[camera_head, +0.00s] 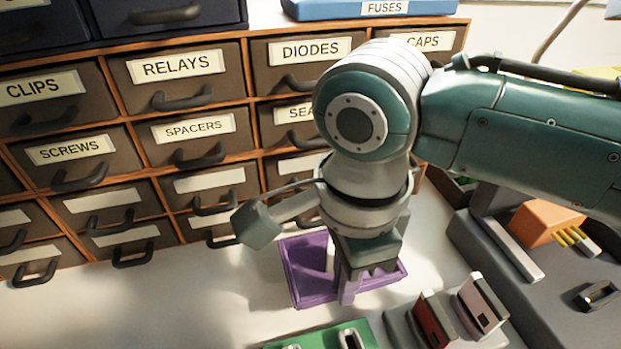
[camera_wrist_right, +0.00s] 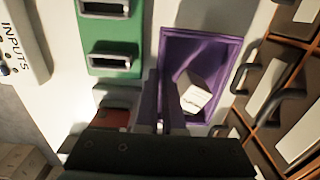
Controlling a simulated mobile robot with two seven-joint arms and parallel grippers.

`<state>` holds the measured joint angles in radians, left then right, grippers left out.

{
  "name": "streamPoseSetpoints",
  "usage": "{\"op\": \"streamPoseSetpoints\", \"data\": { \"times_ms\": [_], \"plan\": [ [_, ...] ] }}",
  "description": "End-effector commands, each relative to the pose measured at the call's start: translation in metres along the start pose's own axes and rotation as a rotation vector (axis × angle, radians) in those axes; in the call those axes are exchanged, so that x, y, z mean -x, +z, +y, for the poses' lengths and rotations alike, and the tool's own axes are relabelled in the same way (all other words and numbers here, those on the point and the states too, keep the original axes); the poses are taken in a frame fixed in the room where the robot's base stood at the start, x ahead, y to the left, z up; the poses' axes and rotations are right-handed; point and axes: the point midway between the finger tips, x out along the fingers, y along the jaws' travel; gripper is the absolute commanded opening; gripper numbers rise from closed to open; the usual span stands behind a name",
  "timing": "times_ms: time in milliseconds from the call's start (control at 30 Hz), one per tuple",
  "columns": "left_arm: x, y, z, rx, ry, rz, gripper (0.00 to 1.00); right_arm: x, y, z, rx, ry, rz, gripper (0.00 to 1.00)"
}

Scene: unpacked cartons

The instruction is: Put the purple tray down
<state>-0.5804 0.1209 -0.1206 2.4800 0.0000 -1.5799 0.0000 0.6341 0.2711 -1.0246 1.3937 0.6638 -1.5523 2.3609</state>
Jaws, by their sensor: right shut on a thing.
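The purple tray (camera_head: 302,284) is a shallow open tray in front of the drawer cabinet, partly hidden by my right arm. My right gripper (camera_head: 348,290) points down at the tray's near side and is shut on its wall. In the right wrist view the gripper (camera_wrist_right: 161,122) straddles the left wall of the tray (camera_wrist_right: 213,48). A small white block (camera_wrist_right: 194,92) with print on it lies inside the tray. The tray looks level and low over the white worktop; I cannot tell whether it touches it. My left gripper is not in view.
The drawer cabinet (camera_head: 111,65) stands close behind the tray. A green board (camera_head: 312,344) and a grey holder with red and white modules (camera_head: 432,318) sit in front. An orange block (camera_head: 543,222) is at right. The worktop (camera_head: 170,300) is clear to the left.

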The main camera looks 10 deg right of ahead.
Motion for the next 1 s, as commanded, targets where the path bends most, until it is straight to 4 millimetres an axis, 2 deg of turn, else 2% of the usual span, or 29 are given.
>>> {"op": "streamPoseSetpoints", "data": {
  "times_ms": [33, 167, 533, 600, 667, 900, 1000],
  "plan": [
    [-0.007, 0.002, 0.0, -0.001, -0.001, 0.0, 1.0, -0.013, 0.0, 0.0, 0.0, 0.002, 0.001, 0.0],
    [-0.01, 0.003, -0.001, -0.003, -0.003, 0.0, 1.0, -0.022, 0.0, 0.0, 0.001, 0.0, 0.0, 0.0],
    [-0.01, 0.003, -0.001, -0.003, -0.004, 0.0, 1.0, -0.025, 0.0, 0.0, 0.0, 0.0, 0.0, 0.0],
    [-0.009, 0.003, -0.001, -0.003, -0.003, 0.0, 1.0, -0.025, 0.0, 0.0, 0.001, 0.0, 0.0, 0.12],
    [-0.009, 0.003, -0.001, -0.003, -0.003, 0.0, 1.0, -0.025, 0.0, 0.0, 0.001, 0.0, 0.0, 0.18],
    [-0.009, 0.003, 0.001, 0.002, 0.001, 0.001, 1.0, -0.024, 0.0, 0.0, 0.001, 0.0, 0.0, 0.18],
    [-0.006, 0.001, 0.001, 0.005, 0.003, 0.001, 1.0, -0.016, 0.0, 0.0, 0.001, -0.001, -0.001, 0.18]
  ]
}}
